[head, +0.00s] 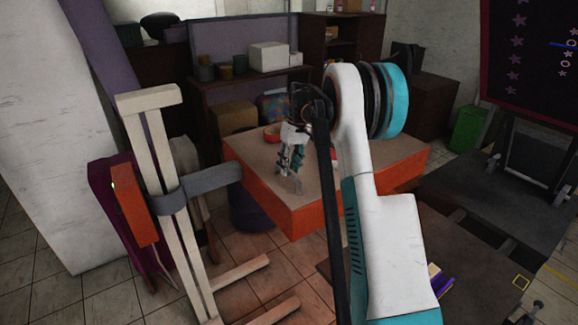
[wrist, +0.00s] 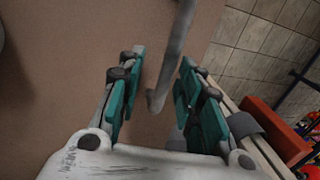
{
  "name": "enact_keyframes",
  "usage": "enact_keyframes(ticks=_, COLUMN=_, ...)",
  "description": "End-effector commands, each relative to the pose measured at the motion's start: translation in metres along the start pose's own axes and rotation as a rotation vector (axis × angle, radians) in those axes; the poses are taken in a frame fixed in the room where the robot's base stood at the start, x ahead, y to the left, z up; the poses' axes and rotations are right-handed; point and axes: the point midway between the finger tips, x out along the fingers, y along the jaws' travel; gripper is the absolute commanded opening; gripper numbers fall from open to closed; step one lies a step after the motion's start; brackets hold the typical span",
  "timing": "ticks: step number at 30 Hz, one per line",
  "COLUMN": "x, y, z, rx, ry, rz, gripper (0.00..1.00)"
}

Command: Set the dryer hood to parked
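The dryer hood appears to be the wide orange-sided slab with a brown top (head: 300,222), at the middle of the head view. A grey arm (head: 212,181) joins it to a cream post stand (head: 158,150) on the left. A grey rod with a bent end (wrist: 176,55) shows over the brown top in the wrist view. My gripper (head: 291,165) is over the slab's left part. Its teal fingers (wrist: 160,85) are apart, with the rod's end between them and gaps visible on both sides. Where the rod is fixed is not clear.
An orange box with a green light (head: 135,204) hangs on the stand. The stand's feet (head: 240,272) reach along the tiled floor. A dark low platform (head: 470,285) lies at the lower right. Shelves with boxes (head: 268,56) stand behind. A green bin (head: 468,128) is at the right.

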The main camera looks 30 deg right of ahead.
Motion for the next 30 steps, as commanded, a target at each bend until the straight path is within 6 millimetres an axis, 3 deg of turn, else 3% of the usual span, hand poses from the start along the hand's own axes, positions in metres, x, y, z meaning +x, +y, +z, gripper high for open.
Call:
enact_keyframes(ticks=10, x=-0.011, y=-0.001, z=0.001, rx=0.0, ry=-0.002, rz=-0.002, gripper=0.33)
enact_keyframes(ticks=24, x=-0.099, y=-0.001, z=0.001, rx=0.0, ry=-0.001, rz=-0.001, gripper=0.33)
enact_keyframes(ticks=30, x=-0.118, y=-0.001, z=0.0, rx=0.0, ry=-0.001, rz=0.0, gripper=0.33)
